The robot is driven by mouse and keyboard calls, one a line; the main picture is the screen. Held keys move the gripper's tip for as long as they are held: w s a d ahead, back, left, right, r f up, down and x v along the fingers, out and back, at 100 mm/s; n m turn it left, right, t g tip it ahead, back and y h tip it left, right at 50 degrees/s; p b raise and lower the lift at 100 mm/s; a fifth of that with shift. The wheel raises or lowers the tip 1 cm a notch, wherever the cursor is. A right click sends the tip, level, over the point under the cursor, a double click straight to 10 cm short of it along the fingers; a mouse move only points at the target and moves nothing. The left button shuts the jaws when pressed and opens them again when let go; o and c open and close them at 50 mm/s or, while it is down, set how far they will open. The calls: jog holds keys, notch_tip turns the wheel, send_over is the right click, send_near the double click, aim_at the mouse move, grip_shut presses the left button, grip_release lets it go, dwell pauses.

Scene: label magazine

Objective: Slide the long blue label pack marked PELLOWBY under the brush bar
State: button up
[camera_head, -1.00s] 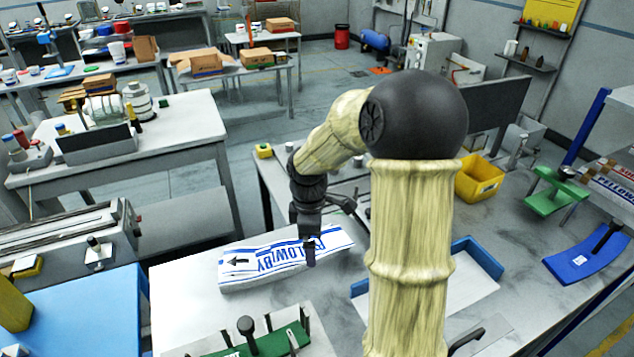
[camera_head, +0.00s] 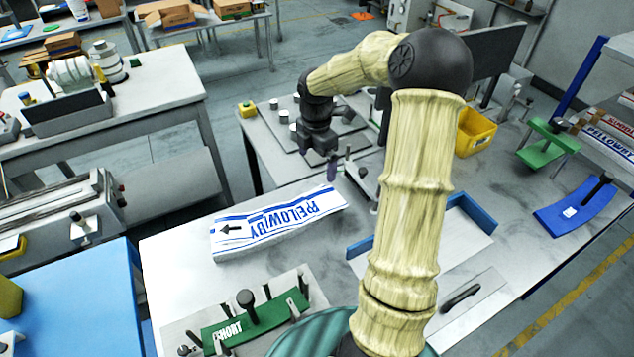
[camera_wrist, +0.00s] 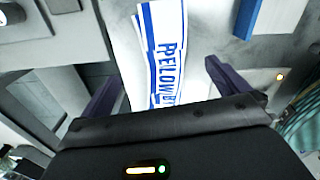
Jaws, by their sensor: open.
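The PELLOWBY label pack (camera_head: 278,222) is long and white with blue stripes, blue lettering and a black arrow. It lies flat, slightly bent, on the grey-white worktable. My gripper (camera_head: 321,164) hangs above and beyond the pack's right end, apart from it. In the wrist view my gripper (camera_wrist: 167,88) is open and empty, and the pack (camera_wrist: 165,50) shows in the gap between its fingers. The pack's near part there is hidden by the gripper body. I cannot pick out the brush bar with certainty.
A green fixture marked SHORT (camera_head: 228,328) with black knobs stands in front of the pack. A blue-edged tray (camera_head: 478,212) is right of it, partly behind my arm. A blue curved piece (camera_head: 575,212) and a green stand (camera_head: 546,146) lie farther right. Bare tabletop surrounds the pack.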

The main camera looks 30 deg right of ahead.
aim_at(323, 200)
notch_tip(323, 200, down, 16)
jog(key=shift+f+p, duration=0.15)
jog(key=shift+p, duration=0.55)
jog(key=c, duration=1.3)
jog(key=shift+d+p, duration=0.6)
jog(key=shift+d, duration=0.45)
jog(key=shift+c, duration=0.2)
jog(key=o, duration=1.3)
jog(key=shift+o, duration=0.2)
